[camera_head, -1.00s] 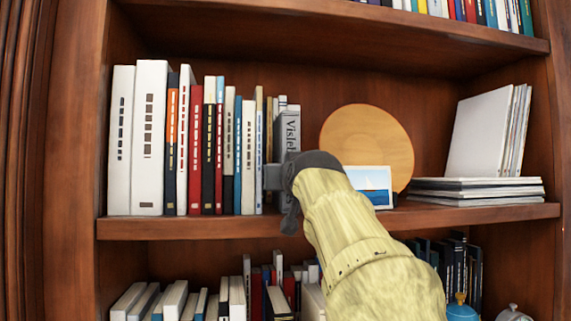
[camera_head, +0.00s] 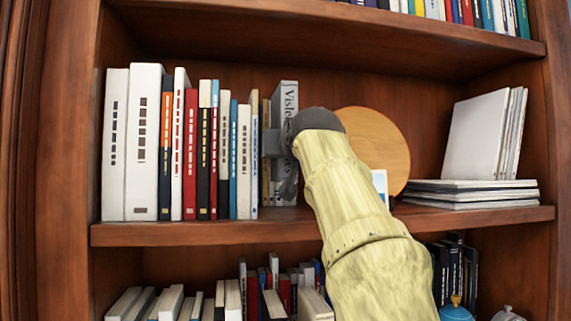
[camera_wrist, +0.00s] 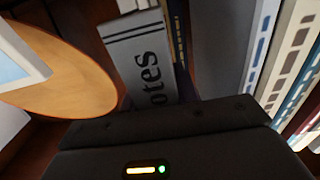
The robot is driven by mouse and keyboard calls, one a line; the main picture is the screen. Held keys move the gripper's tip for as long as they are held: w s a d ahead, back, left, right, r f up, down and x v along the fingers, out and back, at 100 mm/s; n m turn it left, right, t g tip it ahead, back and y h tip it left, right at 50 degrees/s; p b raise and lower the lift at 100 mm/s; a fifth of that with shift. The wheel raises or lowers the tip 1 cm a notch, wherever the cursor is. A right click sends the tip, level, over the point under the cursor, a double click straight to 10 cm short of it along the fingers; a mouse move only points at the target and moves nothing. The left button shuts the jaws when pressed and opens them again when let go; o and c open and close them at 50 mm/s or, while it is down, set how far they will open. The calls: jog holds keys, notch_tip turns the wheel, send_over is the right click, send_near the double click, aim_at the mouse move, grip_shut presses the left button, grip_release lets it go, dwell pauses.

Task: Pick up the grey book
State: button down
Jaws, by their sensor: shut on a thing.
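The grey book (camera_head: 287,98) has dark lettering on its spine and stands at the right end of the row on the middle shelf. In the wrist view the book (camera_wrist: 140,57) is right in front of my gripper, with the letters "otes" showing. My gripper (camera_head: 280,145) is shut on the grey book at about mid-height of the spine. The gripper and wrist cover part of the book's spine in the head view.
Several upright books (camera_head: 180,155) stand close to the left. A round wooden board (camera_head: 385,145) and a small picture (camera_head: 380,185) stand to the right, the picture partly behind my arm. Flat books (camera_head: 470,193) lie farther right. The upper shelf (camera_head: 330,22) hangs above.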

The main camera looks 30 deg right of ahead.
notch_tip(320, 180, up, 6)
jog(key=f+p, duration=0.1)
jog(key=p, duration=0.2)
jog(key=s+d+b, duration=0.2)
jog(key=s+d, duration=0.2)
jog(key=s, duration=0.4)
jog(key=s+d+b, duration=0.3)
jog(key=s+d, duration=0.2)
jog(key=s, duration=0.4)
jog(key=shift+d, duration=0.15)
jog(key=shift+f, duration=0.1)
